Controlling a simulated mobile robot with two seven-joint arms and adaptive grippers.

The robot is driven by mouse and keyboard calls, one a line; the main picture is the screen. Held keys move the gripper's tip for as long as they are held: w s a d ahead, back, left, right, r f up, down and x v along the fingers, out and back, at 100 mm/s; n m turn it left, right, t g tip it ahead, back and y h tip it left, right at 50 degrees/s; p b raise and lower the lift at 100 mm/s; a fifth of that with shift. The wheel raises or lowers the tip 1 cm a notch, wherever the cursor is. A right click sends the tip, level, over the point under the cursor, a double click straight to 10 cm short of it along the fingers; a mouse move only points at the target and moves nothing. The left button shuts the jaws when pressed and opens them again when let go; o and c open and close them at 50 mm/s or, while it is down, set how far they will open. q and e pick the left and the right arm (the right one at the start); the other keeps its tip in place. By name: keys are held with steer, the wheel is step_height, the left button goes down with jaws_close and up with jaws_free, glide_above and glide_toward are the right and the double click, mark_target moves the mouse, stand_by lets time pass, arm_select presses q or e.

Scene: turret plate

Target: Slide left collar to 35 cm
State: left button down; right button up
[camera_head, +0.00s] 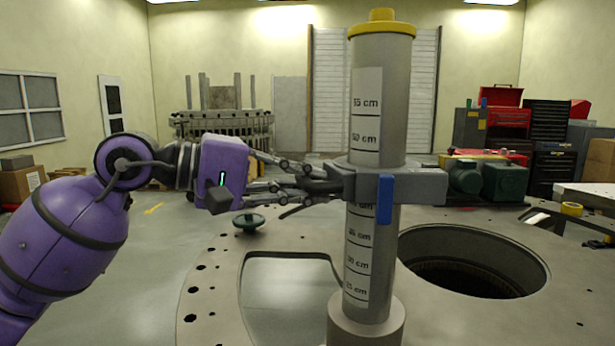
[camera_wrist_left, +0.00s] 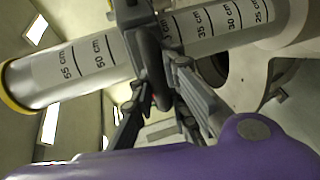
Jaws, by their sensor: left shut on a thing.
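A grey collar (camera_head: 388,186) with a blue tab (camera_head: 385,200) sits around an upright grey column (camera_head: 382,75) with a yellow cap. The column's white centimetre scale (camera_head: 358,250) shows about 55 and 50 above the collar and 35, 30 and 25 below it. The collar covers the marks around 45; the label just under it is partly hidden. My left gripper (camera_head: 318,186) is shut on the collar's left handle, which also shows as a dark bar in the left wrist view (camera_wrist_left: 150,62). My right gripper is not in view.
The column stands on a grey plate (camera_head: 290,240) with a round opening (camera_head: 472,262) to its right and a cut-out to its left. A green handwheel (camera_head: 249,222) is behind the cut-out. Green machinery (camera_head: 485,178) and red toolboxes (camera_head: 508,120) stand farther back.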

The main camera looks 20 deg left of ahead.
arm_select(q)
step_height(320, 180, down, 13)
steer(key=b, duration=0.9)
steer(key=shift+r, duration=0.2)
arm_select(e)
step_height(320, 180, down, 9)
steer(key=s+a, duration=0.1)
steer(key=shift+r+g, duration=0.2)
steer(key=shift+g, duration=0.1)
arm_select(q)
steer(key=c, duration=1.7)
jaws_free()
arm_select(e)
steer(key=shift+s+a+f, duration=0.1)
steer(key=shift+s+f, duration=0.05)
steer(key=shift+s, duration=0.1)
arm_select(q)
steer(key=v, duration=1.2)
steer(key=shift+r, duration=0.1)
